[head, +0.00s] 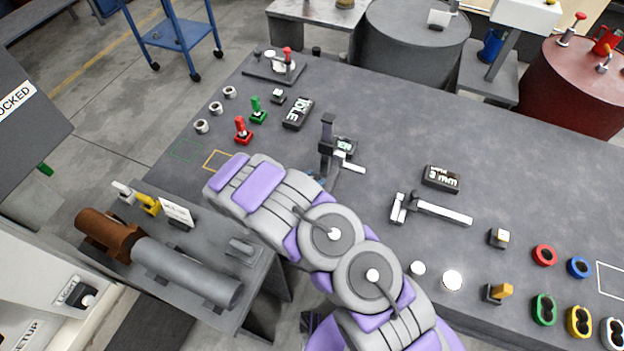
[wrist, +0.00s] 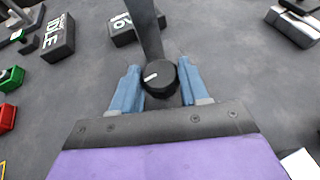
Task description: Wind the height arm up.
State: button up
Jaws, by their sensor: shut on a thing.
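The height arm (wrist: 148,35) appears to be the dark bar that ends in a round black knob (wrist: 160,76) with a pale mark on its face. In the head view it is the dark upright piece (head: 327,133) near the middle of the grey bench. My gripper (wrist: 158,88) has its blue fingers on either side of the knob and is shut on it. In the head view my gripper (head: 316,180) is mostly hidden behind my arm. A small label block (head: 345,145) behind the dark piece is partly covered.
An IDLE sign (head: 298,113) and green and red switches (head: 258,110) stand left on the bench. Another sign (head: 441,179) and a flat lever (head: 432,208) lie right. Coloured rings (head: 544,255) sit at the right front. The bench behind is mostly clear.

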jog(key=shift+c, duration=1)
jog(key=shift+w+a, duration=0.1)
jog(key=shift+a, duration=0.05)
jog(key=o, duration=1.1)
jog(key=shift+c, duration=0.2)
jog(key=p+v, duration=0.1)
jog(key=v, duration=0.6)
jog(key=shift+s+a, duration=0.2)
